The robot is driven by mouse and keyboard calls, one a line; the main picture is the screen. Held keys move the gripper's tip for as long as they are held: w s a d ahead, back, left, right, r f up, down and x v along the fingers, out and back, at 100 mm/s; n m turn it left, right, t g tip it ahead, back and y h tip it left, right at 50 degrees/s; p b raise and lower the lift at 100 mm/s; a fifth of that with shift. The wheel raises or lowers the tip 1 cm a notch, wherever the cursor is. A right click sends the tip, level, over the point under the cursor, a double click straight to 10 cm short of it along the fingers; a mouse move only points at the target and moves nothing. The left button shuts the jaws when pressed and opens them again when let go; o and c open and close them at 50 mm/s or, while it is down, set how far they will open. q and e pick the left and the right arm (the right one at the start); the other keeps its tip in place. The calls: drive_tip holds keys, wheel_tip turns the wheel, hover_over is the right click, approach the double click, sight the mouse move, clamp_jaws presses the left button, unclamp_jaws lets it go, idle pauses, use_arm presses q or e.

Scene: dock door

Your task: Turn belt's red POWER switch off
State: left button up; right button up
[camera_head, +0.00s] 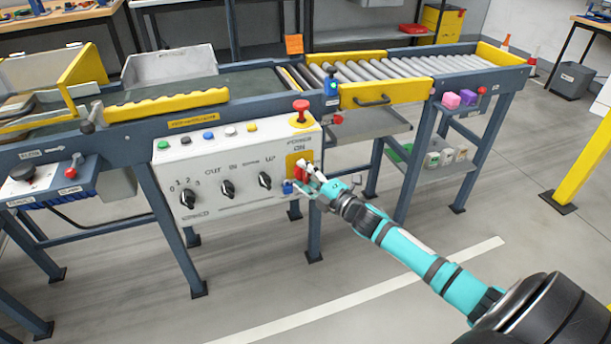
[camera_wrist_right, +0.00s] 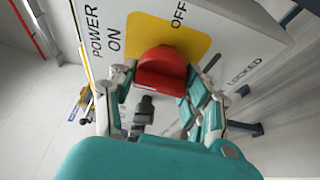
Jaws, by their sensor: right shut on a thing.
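The red POWER switch (camera_head: 300,169) sits on a yellow plate at the right end of the white control panel (camera_head: 206,170), under the words POWER and ON. In the wrist view the red switch (camera_wrist_right: 162,70) stands out from the yellow plate (camera_wrist_right: 150,30), with ON at left, OFF at upper right and LOCKED at right. My right gripper (camera_head: 307,174) is at the switch, its fingers on either side of the red handle, shut on it. The fingers partly hide the switch in the head view, and its exact setting is hard to tell. My left gripper is out of view.
A red mushroom button (camera_head: 300,108) stands on top of the panel. Black knobs (camera_head: 227,188) are left of the switch, and a blue padlock-like piece (camera_head: 288,187) is just below it. The roller conveyor (camera_head: 390,70) runs behind. Floor in front is clear.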

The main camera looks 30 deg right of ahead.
drive_tip(key=shift+c, duration=1.3)
